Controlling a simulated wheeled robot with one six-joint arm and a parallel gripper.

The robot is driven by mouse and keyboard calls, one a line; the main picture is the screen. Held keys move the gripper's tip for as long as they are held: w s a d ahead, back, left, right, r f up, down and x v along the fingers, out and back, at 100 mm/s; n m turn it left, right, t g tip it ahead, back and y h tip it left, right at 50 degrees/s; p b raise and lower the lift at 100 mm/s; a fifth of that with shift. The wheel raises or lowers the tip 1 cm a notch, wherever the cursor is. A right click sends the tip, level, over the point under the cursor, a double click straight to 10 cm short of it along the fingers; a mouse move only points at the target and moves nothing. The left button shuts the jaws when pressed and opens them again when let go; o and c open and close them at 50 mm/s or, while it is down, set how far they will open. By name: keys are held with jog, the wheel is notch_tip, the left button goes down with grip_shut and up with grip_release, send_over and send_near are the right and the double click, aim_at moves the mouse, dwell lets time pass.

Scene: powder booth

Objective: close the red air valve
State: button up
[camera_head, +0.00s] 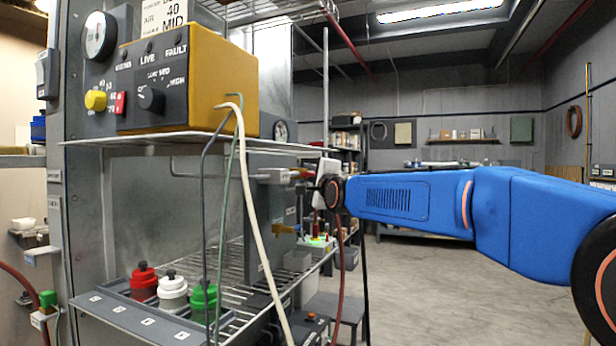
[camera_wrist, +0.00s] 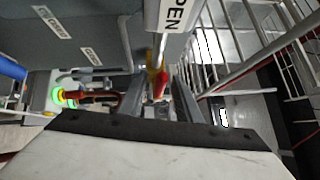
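The red air valve shows in the wrist view as a small red handle (camera_wrist: 161,85) on a brass-yellow stem. It lies between the two fingers of my gripper (camera_wrist: 159,103), with space visible on both sides, so the fingers look open. In the head view my gripper (camera_head: 322,188) is at the end of the blue arm, close to a grey fitting with a brass part (camera_head: 275,176) on the cabinet side.
A yellow control box (camera_head: 190,75) stands on a shelf at left, with hoses hanging down. Red, white and green capped pots (camera_head: 172,290) stand in a rack below. Wire shelving is close by; open floor is at right.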

jog(key=shift+w+a+r, duration=0.1)
jog(key=shift+w, duration=0.2)
grip_shut()
jog(key=w+d+f+n+g+y, duration=0.1)
jog(key=n+g+y, duration=0.5)
jog(key=n, duration=0.9)
jog(key=w+d+f+n+g+y, duration=0.1)
jog(key=w+f+n+g+y, duration=0.3)
jog(key=n+g+y, duration=0.3)
jog(key=shift+w+f+n+g+y, duration=0.25)
jog(key=shift+f+n+y, duration=0.2)
jog(key=shift+n+y, duration=3.05)
jog(key=shift+n+g+h, duration=0.25)
jog(key=shift+n+h, duration=0.45)
jog(key=shift+n, duration=0.4)
